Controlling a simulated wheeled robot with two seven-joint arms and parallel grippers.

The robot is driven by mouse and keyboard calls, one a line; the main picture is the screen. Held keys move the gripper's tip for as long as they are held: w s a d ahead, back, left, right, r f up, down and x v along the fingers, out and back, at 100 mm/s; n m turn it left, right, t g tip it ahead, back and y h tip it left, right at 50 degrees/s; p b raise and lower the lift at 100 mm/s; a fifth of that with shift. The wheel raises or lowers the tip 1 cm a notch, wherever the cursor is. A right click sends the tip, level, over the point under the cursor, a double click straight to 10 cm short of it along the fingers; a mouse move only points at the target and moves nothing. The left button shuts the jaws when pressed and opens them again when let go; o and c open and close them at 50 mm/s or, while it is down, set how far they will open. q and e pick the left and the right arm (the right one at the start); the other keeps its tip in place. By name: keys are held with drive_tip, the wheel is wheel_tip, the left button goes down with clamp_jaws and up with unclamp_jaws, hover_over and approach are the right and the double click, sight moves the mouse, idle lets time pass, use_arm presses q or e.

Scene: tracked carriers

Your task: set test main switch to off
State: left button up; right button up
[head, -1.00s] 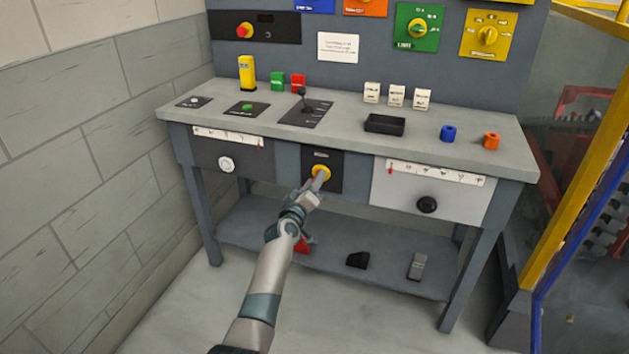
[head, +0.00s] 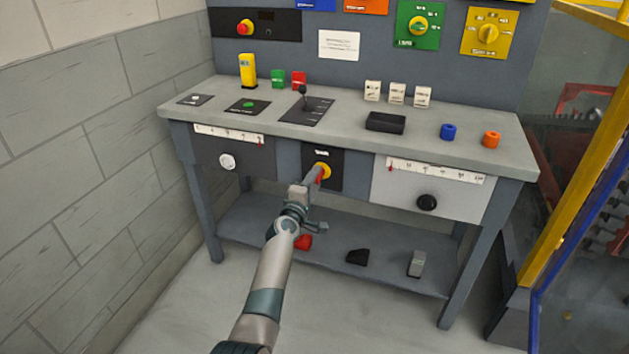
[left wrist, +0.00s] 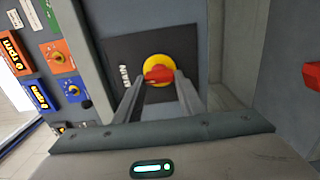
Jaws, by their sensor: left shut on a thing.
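The main switch is a yellow disc (left wrist: 161,66) with a red handle (left wrist: 158,75) on a black plate (left wrist: 120,50). In the head view its yellow disc (head: 324,169) shows on the black plate (head: 327,155) between the two drawers, with a sliver of red at the fingers. My left gripper (head: 317,175) reaches it from the front and is shut on the red handle. In the left wrist view the fingers (left wrist: 160,85) stand on either side of the handle. My right gripper is not in view.
The bench top (head: 350,140) bears a lever, a black tray (head: 385,123), buttons and small blocks. Drawers with knobs flank the switch. The lower shelf (head: 330,258) holds several small items. A yellow post (head: 570,170) stands at the right, a block wall at the left.

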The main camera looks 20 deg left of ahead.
use_arm(q)
drive_tip(key=shift+f, duration=0.1)
idle(0.3)
drive_tip(key=o, duration=1)
drive_tip(key=shift+o, duration=0.2)
drive_tip(key=shift+s, duration=0.1)
drive_tip(key=s+p, duration=0.3)
drive_tip(key=s, duration=1.4)
drive_tip(key=shift+s+a, duration=0.15)
drive_tip(key=shift+a, duration=0.15)
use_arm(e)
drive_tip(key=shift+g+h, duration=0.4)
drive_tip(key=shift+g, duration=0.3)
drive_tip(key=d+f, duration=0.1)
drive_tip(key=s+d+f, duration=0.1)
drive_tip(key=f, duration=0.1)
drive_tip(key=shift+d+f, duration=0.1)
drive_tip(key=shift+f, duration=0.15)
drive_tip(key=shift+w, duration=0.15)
